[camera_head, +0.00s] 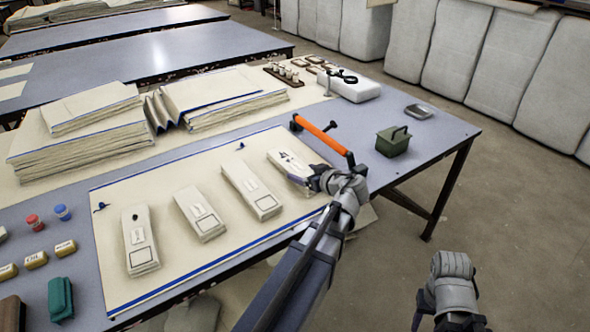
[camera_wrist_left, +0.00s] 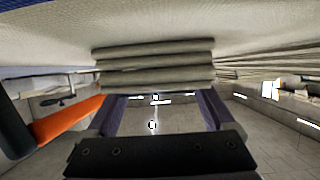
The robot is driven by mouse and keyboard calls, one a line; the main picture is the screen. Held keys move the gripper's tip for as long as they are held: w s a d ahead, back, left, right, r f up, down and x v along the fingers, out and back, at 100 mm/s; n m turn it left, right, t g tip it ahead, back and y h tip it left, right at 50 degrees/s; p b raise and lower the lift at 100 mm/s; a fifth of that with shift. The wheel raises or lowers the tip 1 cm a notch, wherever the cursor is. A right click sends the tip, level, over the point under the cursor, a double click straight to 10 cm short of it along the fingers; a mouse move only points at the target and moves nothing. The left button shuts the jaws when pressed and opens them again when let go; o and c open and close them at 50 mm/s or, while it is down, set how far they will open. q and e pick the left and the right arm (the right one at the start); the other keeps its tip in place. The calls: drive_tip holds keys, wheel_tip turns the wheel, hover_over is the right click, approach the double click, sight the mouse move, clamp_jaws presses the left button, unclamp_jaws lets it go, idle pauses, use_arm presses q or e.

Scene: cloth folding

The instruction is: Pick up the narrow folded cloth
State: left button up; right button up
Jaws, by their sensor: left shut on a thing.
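Several narrow folded cloths lie in a row on a cream mat with a blue edge (camera_head: 118,285). The rightmost narrow folded cloth (camera_head: 287,160) is at my left gripper (camera_head: 308,181), which is shut on its near end. In the left wrist view the stacked layers of this cloth (camera_wrist_left: 155,68) sit at the tips of the two fingers. The cloth appears to rest flat at the mat; I cannot tell if it is lifted. My right gripper (camera_head: 420,316) is low at the bottom right, off the table and away from the cloths; its fingertips are mostly hidden.
An orange-handled tool (camera_head: 322,134) lies just behind the held cloth, close to my left wrist. A green box (camera_head: 393,141) and a grey dish (camera_head: 419,112) stand to the right. Large cloth stacks (camera_head: 75,140) fill the back left. Floor is clear right of the table.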

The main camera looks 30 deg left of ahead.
use_arm(q)
drive_tip(key=shift+r, duration=0.1)
wheel_tip(320, 180, up, 10)
drive_tip(key=p, duration=1)
wheel_tip(320, 180, up, 16)
drive_tip(key=p, duration=1.5)
drive_tip(key=shift+f+p, duration=0.2)
drive_tip(key=shift+p, duration=0.2)
